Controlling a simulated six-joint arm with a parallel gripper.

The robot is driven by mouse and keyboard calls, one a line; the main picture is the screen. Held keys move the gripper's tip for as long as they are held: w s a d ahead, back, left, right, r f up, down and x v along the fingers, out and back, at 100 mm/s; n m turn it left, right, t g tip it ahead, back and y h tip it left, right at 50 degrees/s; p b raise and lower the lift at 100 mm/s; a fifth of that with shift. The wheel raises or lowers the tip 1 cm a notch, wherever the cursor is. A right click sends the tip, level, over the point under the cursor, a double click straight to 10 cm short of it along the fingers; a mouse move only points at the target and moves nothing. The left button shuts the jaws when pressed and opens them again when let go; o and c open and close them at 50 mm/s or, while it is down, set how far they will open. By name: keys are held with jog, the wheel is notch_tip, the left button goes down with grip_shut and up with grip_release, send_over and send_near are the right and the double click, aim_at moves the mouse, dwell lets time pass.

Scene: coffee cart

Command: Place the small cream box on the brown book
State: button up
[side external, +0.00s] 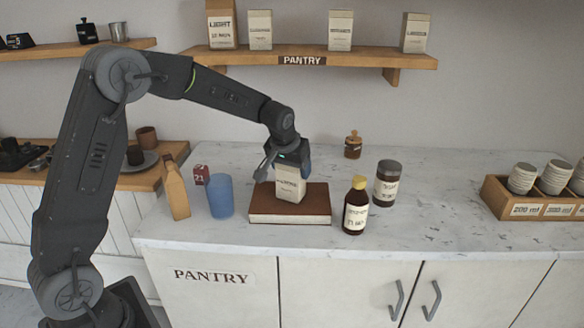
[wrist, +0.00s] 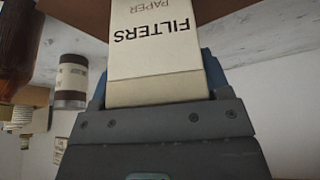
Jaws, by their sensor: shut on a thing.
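The small cream box (side external: 290,185) is upright at the brown book in the side view. In the wrist view the cream box (wrist: 155,50) shows the words "FILTERS" and "PAPER" upside down. The brown book (side external: 258,207) lies flat on the white counter; its brown cover (wrist: 80,10) shows at the top of the wrist view. My gripper (side external: 284,165) is shut on the upper part of the box from above. The box's base appears to be over or on the book's cover; whether it touches cannot be told for certain. The gripper hides the box's top.
A blue cup (side external: 220,196) and a tan bottle-shaped item (side external: 175,190) stand left of the book. A dark bottle (side external: 355,208) and a brown jar (side external: 386,184) stand close on its right. The counter's right middle (side external: 440,205) is clear.

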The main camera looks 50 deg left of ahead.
jog(key=shift+f, duration=0.15)
jog(key=o, duration=1)
jog(key=shift+c, duration=0.2)
jog(key=v, duration=1.2)
jog(key=s+d+r+m, duration=0.1)
jog(key=s+d+r, duration=0.2)
jog(key=s, duration=0.5)
jog(key=s+d+f+m+h, duration=0.1)
jog(key=s+d+f, duration=0.1)
jog(key=s, duration=0.7)
jog(key=s+d+f+m+t, duration=0.1)
jog(key=s+d, duration=0.3)
jog(key=s, duration=0.6)
jog(key=shift+f+m+h, duration=0.4)
jog(key=shift+f+m, duration=0.05)
jog(key=shift+m, duration=0.25)
